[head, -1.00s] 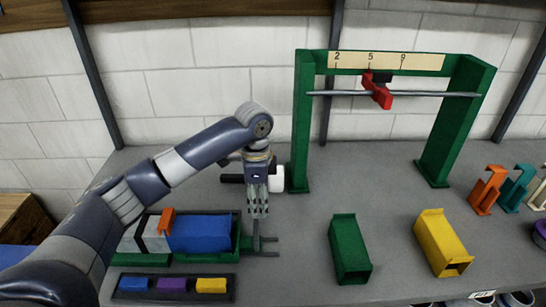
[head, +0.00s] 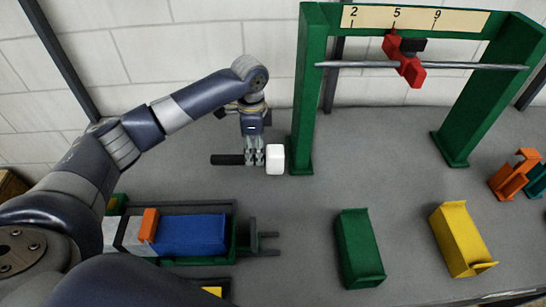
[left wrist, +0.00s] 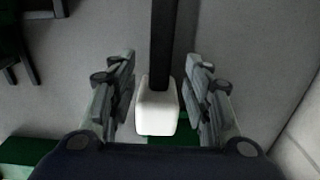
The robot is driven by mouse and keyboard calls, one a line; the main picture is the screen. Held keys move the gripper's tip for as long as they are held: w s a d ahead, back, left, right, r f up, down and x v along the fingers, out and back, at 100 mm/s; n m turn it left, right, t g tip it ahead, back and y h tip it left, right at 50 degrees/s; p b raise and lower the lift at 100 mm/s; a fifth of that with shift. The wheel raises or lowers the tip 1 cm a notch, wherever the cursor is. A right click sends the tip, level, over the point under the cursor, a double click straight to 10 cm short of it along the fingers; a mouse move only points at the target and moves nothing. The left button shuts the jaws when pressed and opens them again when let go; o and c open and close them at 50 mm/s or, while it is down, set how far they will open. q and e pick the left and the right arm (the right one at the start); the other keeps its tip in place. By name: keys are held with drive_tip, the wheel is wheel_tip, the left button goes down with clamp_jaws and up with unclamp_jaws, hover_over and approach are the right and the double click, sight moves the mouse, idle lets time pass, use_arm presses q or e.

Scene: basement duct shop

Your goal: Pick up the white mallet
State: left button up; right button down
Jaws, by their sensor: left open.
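The white mallet (head: 275,159) lies on the grey bench, its white block head beside the left post of the green frame and its black handle pointing left. My left gripper (head: 254,162) is above the handle, close to the head, pointing down. In the left wrist view, the mallet's white head (left wrist: 157,108) and black handle lie between the two open fingers (left wrist: 160,95). The fingers show a gap on both sides of the head. In the head view the fingers hide part of the handle. My right gripper is not in view.
The green frame (head: 303,100) with a rod and red slider (head: 403,62) stands close right of the mallet. A green vise-like fixture with a blue block (head: 190,235) is in front. Green (head: 358,250) and yellow (head: 460,240) channels lie to the right. Bench between is clear.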

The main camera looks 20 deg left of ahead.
use_arm(q)
wheel_tip(320, 180, down, 4)
drive_tip(key=shift+f+p, duration=0.2)
drive_tip(key=shift+p, duration=0.65)
drive_tip(key=shift+f, duration=0.5)
drive_tip(key=c, duration=0.9)
clamp_jaws()
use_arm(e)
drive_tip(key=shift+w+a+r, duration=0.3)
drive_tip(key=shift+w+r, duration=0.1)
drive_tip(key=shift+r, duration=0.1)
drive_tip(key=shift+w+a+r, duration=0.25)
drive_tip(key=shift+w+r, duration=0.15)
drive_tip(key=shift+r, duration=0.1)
